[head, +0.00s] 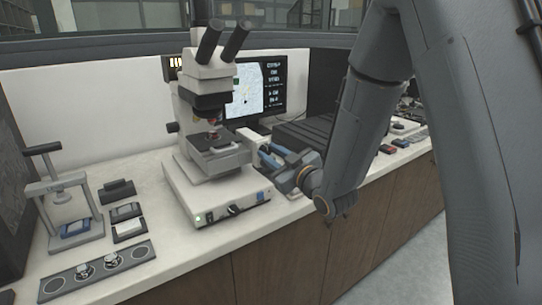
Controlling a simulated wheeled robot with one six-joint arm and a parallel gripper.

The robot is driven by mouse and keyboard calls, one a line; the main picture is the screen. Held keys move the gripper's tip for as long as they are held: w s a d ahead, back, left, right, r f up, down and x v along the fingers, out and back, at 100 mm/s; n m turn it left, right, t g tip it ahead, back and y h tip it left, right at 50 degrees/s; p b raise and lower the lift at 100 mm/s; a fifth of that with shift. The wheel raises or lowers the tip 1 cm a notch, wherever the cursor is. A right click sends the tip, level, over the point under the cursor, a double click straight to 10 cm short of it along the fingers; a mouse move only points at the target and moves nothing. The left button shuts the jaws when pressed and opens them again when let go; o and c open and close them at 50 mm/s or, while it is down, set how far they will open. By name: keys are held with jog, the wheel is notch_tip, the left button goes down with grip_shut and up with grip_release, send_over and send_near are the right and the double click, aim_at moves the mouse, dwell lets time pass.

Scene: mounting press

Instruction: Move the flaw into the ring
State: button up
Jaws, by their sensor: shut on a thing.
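The microscope (212,165) stands on the bench with its stage (210,142) under the lens. The monitor (268,85) behind it shows a pale picture with a small dark mark (246,101), which may be the flaw. I cannot make out the ring clearly at this size. White text fills the screen's right side. My gripper (266,157) reaches in from the right, beside the stage's right side. It is shut on a small part there, perhaps a stage knob, mostly hidden by the fingers.
A small hand press (68,200) stands at the left, with a dark strip of round pieces (98,270) in front and small trays (128,222) beside it. Dark ribbed boxes (310,135) lie behind my gripper. The bench front right of the microscope base is clear.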

jog(key=o, duration=1)
jog(key=shift+o, duration=0.2)
jog(key=b+v, duration=0.1)
jog(key=v, duration=0.6)
jog(key=shift+s+d+b, duration=0.2)
jog(key=shift+s+b, duration=0.1)
jog(key=shift+s, duration=0.05)
jog(key=shift+f, duration=0.1)
jog(key=shift+c, duration=0.4)
